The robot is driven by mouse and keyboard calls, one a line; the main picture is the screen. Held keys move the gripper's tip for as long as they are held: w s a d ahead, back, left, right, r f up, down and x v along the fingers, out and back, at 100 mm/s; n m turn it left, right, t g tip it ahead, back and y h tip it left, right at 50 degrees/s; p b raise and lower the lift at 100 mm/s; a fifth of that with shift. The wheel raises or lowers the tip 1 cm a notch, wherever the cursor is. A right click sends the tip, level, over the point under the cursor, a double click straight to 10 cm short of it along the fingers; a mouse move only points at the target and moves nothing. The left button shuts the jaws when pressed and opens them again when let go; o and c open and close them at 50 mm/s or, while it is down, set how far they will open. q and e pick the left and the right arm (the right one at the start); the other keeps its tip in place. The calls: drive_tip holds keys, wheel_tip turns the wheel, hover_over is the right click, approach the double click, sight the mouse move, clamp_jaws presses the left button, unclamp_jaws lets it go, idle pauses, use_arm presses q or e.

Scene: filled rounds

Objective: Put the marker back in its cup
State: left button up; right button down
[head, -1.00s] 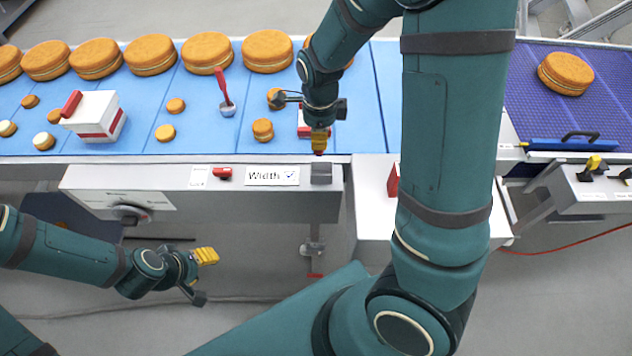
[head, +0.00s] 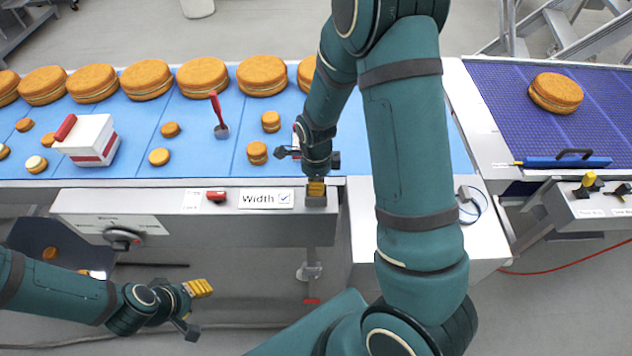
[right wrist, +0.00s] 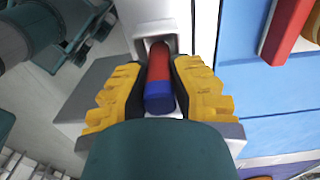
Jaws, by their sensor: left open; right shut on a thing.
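The marker (right wrist: 160,80), red with a blue end, is between the yellow fingers of my right gripper (right wrist: 158,98), which is shut on it. Its far end reaches into the square opening of the grey cup (right wrist: 143,44); how deep I cannot tell. In the head view the cup (head: 316,208) is a grey block on the conveyor's front edge. My right gripper (head: 316,187) is right over it there and hides the marker. My left gripper (head: 196,308) is open and empty, low in front of the machine.
A "Width" sign (head: 266,199) and a red switch (head: 216,196) sit left of the cup. Large and small filled rounds, a red-handled scoop (head: 218,115) and a white-and-red box (head: 88,140) are on the blue belt (head: 200,150). A purple belt (head: 485,90) lies right.

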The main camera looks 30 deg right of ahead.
drive_tip(key=shift+f, duration=0.15)
drive_tip(key=c, duration=1)
unclamp_jaws()
